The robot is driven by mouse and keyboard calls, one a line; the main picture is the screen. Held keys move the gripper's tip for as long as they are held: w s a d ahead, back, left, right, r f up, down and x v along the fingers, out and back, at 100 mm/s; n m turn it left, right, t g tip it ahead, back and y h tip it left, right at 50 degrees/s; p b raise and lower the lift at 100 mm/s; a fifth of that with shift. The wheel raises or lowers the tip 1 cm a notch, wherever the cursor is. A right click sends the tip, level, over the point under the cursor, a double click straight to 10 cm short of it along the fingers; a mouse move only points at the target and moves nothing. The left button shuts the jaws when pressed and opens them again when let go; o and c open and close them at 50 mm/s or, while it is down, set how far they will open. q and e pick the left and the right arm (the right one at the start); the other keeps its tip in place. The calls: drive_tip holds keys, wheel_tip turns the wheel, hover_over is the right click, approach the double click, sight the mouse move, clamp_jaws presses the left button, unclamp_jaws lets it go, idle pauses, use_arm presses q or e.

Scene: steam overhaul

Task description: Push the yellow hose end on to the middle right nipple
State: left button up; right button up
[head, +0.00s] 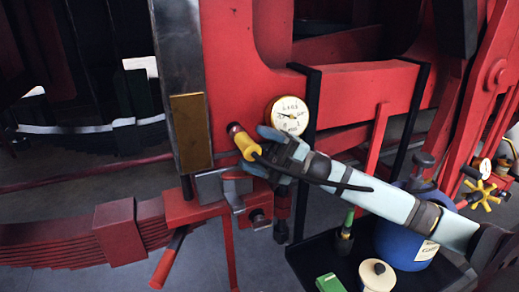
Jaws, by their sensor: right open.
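The yellow hose end (247,146) points up and left against the red frame, with a dark reddish-brown collar (234,128) at its far tip. A thin black hose (315,180) trails from it to the right, across my right arm. My right gripper (262,150) is open, with its blue-grey fingers close around the near end of the yellow piece. I cannot tell whether they touch it. The middle right nipple cannot be made out; whether the hose end sits on one is unclear. My left gripper is out of view.
A round white gauge (289,115) is just above my right gripper. Below the arm, a black tray (305,258) holds a blue container (400,245), a cream-lidded pot (377,275) and a green box (329,283). A yellow handwheel (482,194) is at the right.

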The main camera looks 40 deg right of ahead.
drive_tip(key=shift+w+d, duration=0.1)
drive_tip(key=shift+d, duration=0.1)
drive_tip(key=b+v, duration=0.2)
drive_tip(key=v, duration=0.5)
drive_tip(key=shift+b, duration=0.35)
drive_tip(key=shift+f, duration=0.1)
